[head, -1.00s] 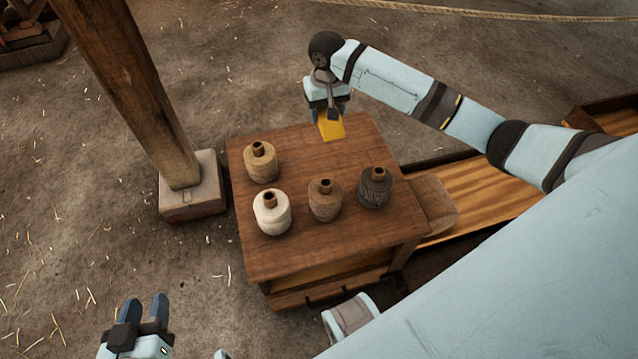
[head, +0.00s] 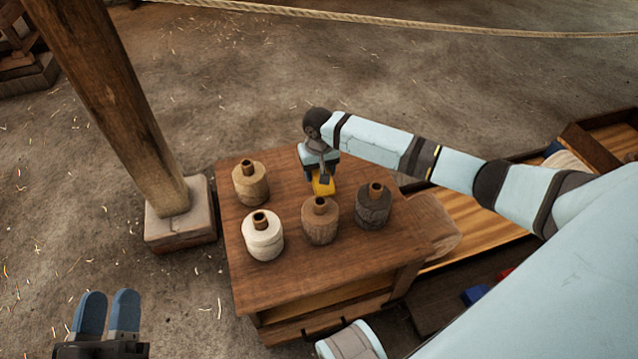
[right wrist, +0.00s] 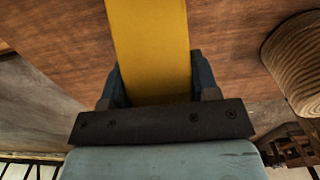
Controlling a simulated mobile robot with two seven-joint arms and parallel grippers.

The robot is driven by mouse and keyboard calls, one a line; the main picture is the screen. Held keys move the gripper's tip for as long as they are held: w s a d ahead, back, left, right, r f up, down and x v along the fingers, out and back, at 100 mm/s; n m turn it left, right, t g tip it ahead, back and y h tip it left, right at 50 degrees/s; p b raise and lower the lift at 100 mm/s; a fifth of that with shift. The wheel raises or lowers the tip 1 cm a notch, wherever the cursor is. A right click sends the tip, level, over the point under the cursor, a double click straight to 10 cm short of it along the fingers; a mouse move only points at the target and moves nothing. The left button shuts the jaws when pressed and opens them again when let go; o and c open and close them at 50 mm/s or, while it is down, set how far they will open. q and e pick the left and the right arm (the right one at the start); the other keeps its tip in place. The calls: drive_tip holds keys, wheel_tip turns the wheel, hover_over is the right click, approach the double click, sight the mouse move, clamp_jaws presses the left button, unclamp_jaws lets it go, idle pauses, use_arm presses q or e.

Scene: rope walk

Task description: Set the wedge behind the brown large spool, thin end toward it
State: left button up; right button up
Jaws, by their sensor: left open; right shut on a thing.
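The brown large spool (head: 320,222) stands upright on the wooden table, in the front row between a white and a dark spool. My right gripper (head: 320,180) is shut on the yellow wedge (head: 323,187), just behind the brown spool in the head view. The wedge also fills the upper middle of the right wrist view (right wrist: 150,45), between the blue fingers. Its lower part is partly hidden behind the brown spool; I cannot tell whether it touches the table or which end is thin. My left gripper (head: 108,300) is open and empty, away from the table at lower left.
The white spool (head: 262,237), tan spool (head: 250,184) and dark spool (head: 373,207) stand close around on the table (head: 275,285). A wound spool (right wrist: 295,65) shows at the right wrist view's edge. A wooden post (head: 115,110) rises left of the table.

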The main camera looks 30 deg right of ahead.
wheel_tip(320, 180, down, 4)
drive_tip(key=shift+f+b, duration=0.1)
drive_tip(key=shift+b, duration=0.65)
use_arm(q)
wheel_tip(320, 180, down, 2)
drive_tip(key=shift+w+d+f+g, duration=0.1)
drive_tip(key=shift+g, duration=0.4)
use_arm(e)
drive_tip(key=o, duration=1)
